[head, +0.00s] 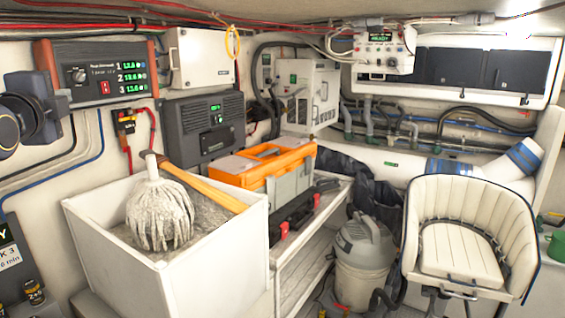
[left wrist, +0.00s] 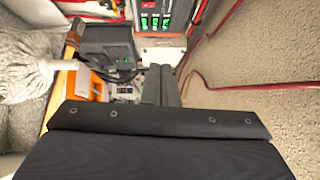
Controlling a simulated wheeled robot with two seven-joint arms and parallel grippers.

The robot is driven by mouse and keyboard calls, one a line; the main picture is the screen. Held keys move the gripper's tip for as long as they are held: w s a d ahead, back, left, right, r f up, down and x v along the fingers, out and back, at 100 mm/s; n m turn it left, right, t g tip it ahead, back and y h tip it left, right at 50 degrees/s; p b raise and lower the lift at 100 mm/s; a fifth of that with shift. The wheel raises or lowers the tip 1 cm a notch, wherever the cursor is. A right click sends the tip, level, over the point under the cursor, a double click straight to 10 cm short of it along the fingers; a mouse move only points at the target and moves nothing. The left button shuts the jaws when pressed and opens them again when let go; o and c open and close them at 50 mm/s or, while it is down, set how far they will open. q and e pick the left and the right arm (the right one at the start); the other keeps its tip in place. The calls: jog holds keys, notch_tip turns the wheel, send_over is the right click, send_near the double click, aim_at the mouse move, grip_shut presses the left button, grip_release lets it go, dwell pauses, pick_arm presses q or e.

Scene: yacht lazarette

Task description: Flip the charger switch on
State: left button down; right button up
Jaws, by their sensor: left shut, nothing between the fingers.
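The charger (head: 105,72) is a dark panel with orange-red ends, a round knob and three green readouts, on the wall at the left in the head view. Its red rocker switch (head: 105,87) sits low on the face, right of the knob; I cannot tell its position. The charger also shows at the top of the left wrist view (left wrist: 168,20), partly cut off. My left gripper (head: 64,97) is just left of and below the charger, apart from the switch in the picture. In the left wrist view its grey fingers (left wrist: 160,85) are together and empty. My right gripper is not in view.
A white bin (head: 200,285) with a mop (head: 160,212) stands below the charger. A grey unit (head: 204,125) and a white box (head: 203,58) are on the wall to its right. Red and blue cables run along the wall. An orange toolbox (head: 265,160) sits beyond the bin.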

pick_arm(q)
jog(key=s+d+f+n+g+h, duration=0.2)
jog(key=s+d+f+n, duration=0.15)
jog(key=f, duration=0.45)
jog(key=s+d+f+n+g+h+b, duration=0.1)
jog(key=s+d+f+n+g, duration=0.2)
jog(key=f, duration=0.5)
jog(key=s+d+f+n+g+h, duration=0.1)
jog(key=s+d+f+n+h, duration=0.15)
jog(key=d+f, duration=0.4)
jog(key=s+d+f+n+g+h, duration=0.1)
jog(key=s+d+f+n+g, duration=0.2)
jog(key=s+f, duration=0.6)
jog(key=s+d+f+n+g+h+b, duration=0.1)
jog(key=s+d+f+n, duration=0.4)
jog(key=f, duration=1)
jog(key=s+d+g+h, duration=0.1)
jog(key=s+d+g, duration=0.1)
jog(key=s, duration=0.1)
jog(key=shift+s+d, duration=0.25)
jog(key=shift+s, duration=0.1)
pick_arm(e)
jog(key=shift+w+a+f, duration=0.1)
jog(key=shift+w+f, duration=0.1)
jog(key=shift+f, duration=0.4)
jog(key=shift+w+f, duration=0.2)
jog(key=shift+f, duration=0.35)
pick_arm(q)
jog(key=shift+h, duration=0.25)
